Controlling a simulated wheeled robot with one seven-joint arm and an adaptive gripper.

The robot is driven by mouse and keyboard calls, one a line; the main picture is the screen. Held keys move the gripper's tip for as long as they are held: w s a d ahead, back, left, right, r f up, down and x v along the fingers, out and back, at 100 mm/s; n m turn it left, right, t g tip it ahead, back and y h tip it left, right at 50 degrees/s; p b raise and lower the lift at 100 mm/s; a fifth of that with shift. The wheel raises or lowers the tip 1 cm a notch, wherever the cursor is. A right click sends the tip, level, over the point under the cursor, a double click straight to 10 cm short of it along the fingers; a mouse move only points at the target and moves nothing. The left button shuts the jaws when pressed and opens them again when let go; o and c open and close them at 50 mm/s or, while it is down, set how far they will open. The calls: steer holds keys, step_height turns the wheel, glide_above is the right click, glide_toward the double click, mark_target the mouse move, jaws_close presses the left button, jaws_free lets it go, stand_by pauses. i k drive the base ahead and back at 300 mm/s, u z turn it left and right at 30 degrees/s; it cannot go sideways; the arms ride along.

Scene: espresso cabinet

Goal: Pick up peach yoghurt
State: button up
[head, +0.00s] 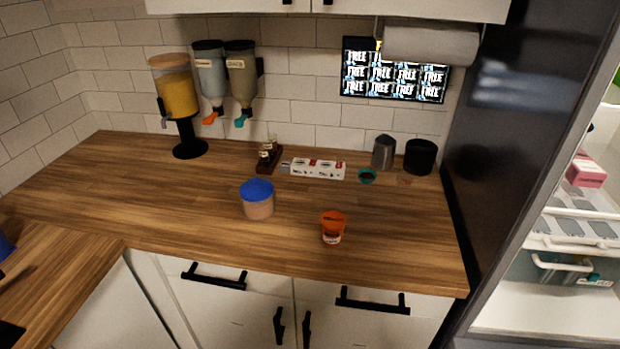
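A small cup with an orange upper part and a white label (333,227) stands upright near the front edge of the wooden counter, right of the middle. It looks like the peach yoghurt, but the label is too small to read. A squat tub with a blue lid and pinkish contents (257,200) stands to its left and a little farther back, apart from it. My gripper is not in view.
A juice dispenser (176,105), two wall dispensers (224,75), a white carton (317,168), a metal jug (384,152) and a black canister (420,156) stand behind. A fridge (570,230) is open at right. Counter around the cup is clear.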

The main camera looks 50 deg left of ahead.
mark_target(333, 222)
steer(key=k, duration=0.55)
steer(key=z, duration=1.95)
steer(key=i, duration=1.05)
steer(key=u, duration=3.7)
steer(key=i, duration=1)
steer(key=z, duration=0.05)
